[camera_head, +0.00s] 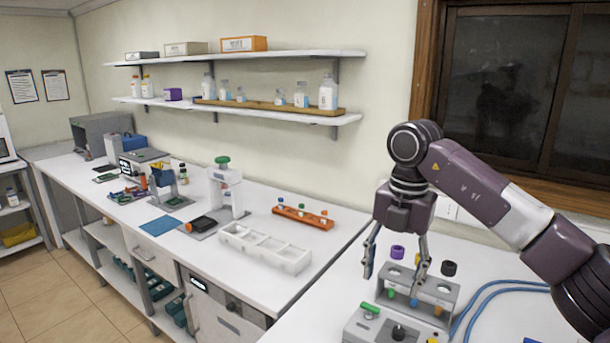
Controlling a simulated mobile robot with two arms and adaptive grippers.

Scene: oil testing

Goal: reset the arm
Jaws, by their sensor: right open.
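My right arm comes in from the right edge, in front of the window. Its right gripper (395,274) points down with its two fingers spread apart and nothing between them. The fingertips are at a grey tube rack (449,300) on the near right bench; whether they touch it cannot be told. The rack holds several vials with coloured contents. My left gripper is not in view.
Blue cables (490,291) lie to the right. An orange rack (303,217) and a white tray (265,248) stand on the left bench.

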